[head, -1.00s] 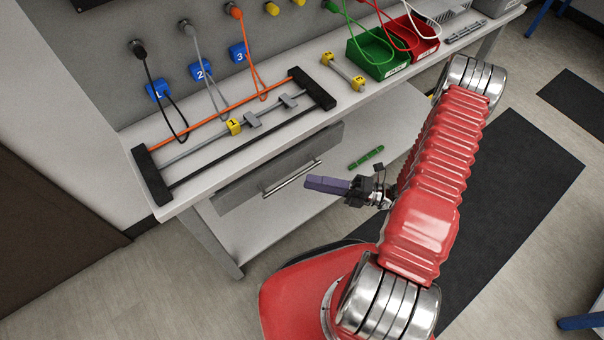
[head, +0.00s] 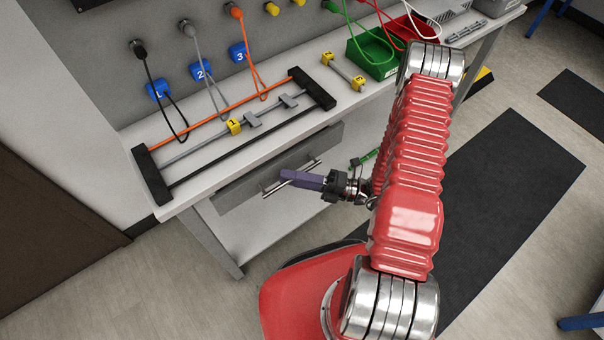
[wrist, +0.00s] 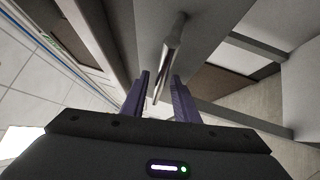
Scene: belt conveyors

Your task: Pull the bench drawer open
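The bench drawer (head: 235,191) has a grey front below the worktop and looks closed. Its silver bar handle (head: 270,191) runs along the front; it also shows in the wrist view (wrist: 174,40). My gripper (head: 286,175) has purple fingers and is at the handle in the head view, covering its middle. In the wrist view my gripper (wrist: 160,85) is open, with one finger on each side of the bar. The bar lies between the fingertips, with a gap visible on at least one side. I cannot tell whether either finger touches it.
The worktop (head: 200,188) above holds a rack of orange, grey and black rods (head: 245,125), plus green (head: 372,58) and red (head: 415,38) bins. A lower shelf (head: 240,235) lies under the drawer. The floor with a dark mat (head: 500,190) is clear to the right.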

